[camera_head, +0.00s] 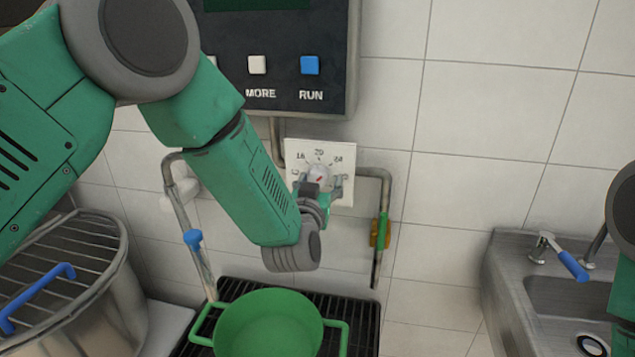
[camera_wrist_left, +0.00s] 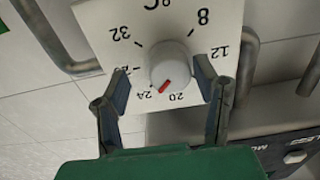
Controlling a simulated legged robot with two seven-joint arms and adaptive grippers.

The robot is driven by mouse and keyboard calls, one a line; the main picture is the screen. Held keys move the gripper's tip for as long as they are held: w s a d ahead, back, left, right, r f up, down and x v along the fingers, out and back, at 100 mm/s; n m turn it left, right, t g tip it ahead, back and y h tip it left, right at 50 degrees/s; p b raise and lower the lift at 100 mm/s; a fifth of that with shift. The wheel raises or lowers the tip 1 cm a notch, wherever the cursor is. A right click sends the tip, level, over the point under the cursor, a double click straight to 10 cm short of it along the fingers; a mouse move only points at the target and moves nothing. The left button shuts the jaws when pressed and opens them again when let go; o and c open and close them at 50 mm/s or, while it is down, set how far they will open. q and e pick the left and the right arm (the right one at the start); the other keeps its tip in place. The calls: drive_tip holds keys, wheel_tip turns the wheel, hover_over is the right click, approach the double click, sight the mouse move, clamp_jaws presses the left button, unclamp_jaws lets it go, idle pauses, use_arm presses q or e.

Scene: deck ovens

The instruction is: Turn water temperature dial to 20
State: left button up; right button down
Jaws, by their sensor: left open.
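The water temperature dial is a round white knob (camera_head: 318,175) with a red mark, on a white numbered plate (camera_head: 345,160) on the wall. In the left wrist view, the plate (camera_wrist_left: 100,25) appears upside down, and the knob (camera_wrist_left: 172,60) has its red mark between 20 and 24. My left gripper (camera_head: 320,188) is at the dial. In the left wrist view, the open fingers of my left gripper (camera_wrist_left: 163,75) stand on either side of the knob, with a gap to the left finger and a smaller one to the right. My right gripper is out of view.
A dark control panel (camera_head: 290,90) hangs just above the dial. Pipes (camera_head: 385,200) run around the plate. A green pot (camera_head: 270,325) stands on a black grate below. A steel vat (camera_head: 80,290) is at left, and a sink (camera_head: 570,295) at right.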

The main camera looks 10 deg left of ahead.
use_arm(q)
drive_tip(key=shift+w+d, duration=0.15)
drive_tip(key=shift+d, duration=0.1)
drive_tip(key=shift+a, duration=0.7)
drive_tip(key=shift+c, duration=0.8)
drive_tip(key=shift+w+a+f, duration=0.1)
drive_tip(key=shift+a, duration=0.35)
drive_tip(key=c, duration=1)
drive_tip(key=shift+d, duration=0.55)
drive_tip(key=shift+a, duration=0.1)
drive_tip(key=shift+a, duration=0.15)
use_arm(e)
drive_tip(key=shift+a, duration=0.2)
use_arm(q)
drive_tip(key=shift+n, duration=0.3)
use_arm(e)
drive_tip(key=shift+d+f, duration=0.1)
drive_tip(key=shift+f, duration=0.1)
